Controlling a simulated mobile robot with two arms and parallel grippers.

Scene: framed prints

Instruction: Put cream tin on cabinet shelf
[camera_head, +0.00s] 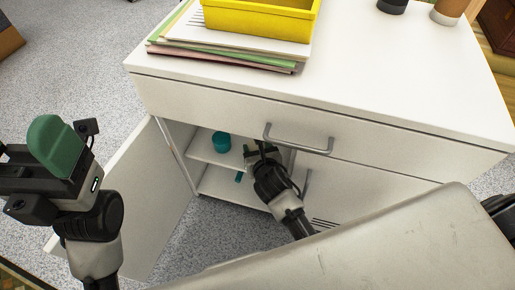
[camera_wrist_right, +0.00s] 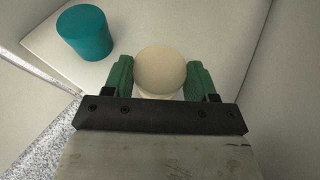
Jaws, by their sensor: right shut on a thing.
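The cream tin (camera_wrist_right: 160,70) is round and pale, held between the green fingers of my right gripper (camera_wrist_right: 161,77) in the right wrist view. My right gripper (camera_head: 258,153) reaches into the open left side of the white cabinet (camera_head: 250,103) in the head view, where the tin cannot be made out. The cabinet shelf (camera_head: 205,152) lies beneath the gripper; it also shows in the wrist view (camera_wrist_right: 122,67). I cannot tell whether the tin touches the shelf. My left gripper (camera_head: 50,145) is outside the cabinet at the left; its jaw opening is unclear.
A teal tin (camera_head: 221,141) stands on the shelf left of my right gripper. A small teal thing (camera_head: 239,177) shows lower down. The cabinet door (camera_head: 155,200) is open at left. A drawer handle (camera_head: 298,143) is just above the gripper. A yellow tray (camera_head: 260,18) sits on top.

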